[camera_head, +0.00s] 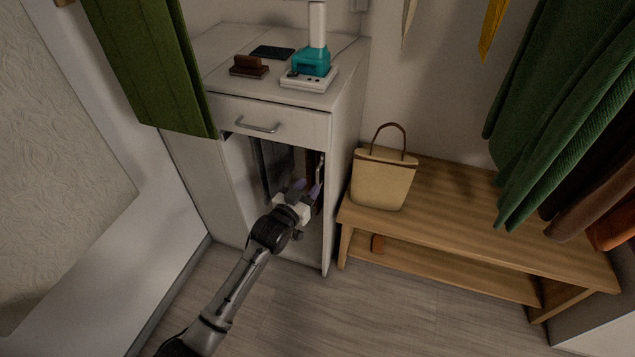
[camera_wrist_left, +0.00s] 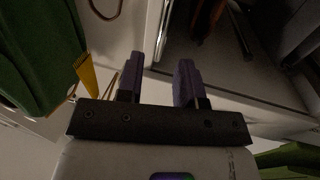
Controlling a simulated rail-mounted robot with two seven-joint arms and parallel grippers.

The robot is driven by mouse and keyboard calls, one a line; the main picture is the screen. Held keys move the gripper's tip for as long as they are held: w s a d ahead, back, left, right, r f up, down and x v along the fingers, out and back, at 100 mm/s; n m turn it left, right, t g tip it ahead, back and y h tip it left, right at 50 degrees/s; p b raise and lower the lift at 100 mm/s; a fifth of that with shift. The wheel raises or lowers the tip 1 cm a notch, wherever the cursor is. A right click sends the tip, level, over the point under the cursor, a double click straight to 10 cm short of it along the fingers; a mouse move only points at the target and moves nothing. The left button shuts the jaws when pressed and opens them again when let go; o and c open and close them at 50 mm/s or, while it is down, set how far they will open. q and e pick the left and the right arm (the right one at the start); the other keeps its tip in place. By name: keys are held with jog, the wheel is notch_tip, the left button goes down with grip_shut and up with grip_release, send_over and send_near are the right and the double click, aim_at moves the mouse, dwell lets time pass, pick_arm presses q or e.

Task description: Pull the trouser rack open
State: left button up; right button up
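The trouser rack sits in the open bay of the white cabinet, below the drawer. Dark hanging trousers (camera_head: 280,165) show in the shaded bay, and hanging pieces (camera_wrist_left: 205,18) also show in the left wrist view. An upright pale handle (camera_head: 320,168) is at the right side of the bay. My left gripper (camera_head: 309,188) is at the bay's lower right front, close to this handle. In the left wrist view its two purple fingers (camera_wrist_left: 159,80) stand apart, with a pale upright edge beyond the gap. Contact with the handle cannot be told. My right gripper is not in view.
The closed drawer (camera_head: 270,122) has a bar handle above the bay. A wooden bench (camera_head: 470,205) with a tan bag (camera_head: 382,180) stands close on the right. The floor (camera_head: 330,315) in front is clear.

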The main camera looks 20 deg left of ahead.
aim_at(317, 178)
pick_arm(q)
jog(key=w, duration=0.1)
jog(key=w+b, duration=0.1)
jog(key=w, duration=0.1)
jog(key=w+b, duration=0.1)
jog(key=shift+w+d, duration=0.2)
jog(key=shift+d, duration=0.2)
jog(key=shift+w+d, duration=0.1)
jog(key=shift+w, duration=0.4)
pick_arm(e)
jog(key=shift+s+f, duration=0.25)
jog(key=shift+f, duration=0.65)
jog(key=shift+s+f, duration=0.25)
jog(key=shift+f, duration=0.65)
pick_arm(q)
jog(key=shift+c, duration=0.4)
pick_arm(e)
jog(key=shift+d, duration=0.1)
pick_arm(q)
jog(key=shift+c, duration=0.8)
grip_shut()
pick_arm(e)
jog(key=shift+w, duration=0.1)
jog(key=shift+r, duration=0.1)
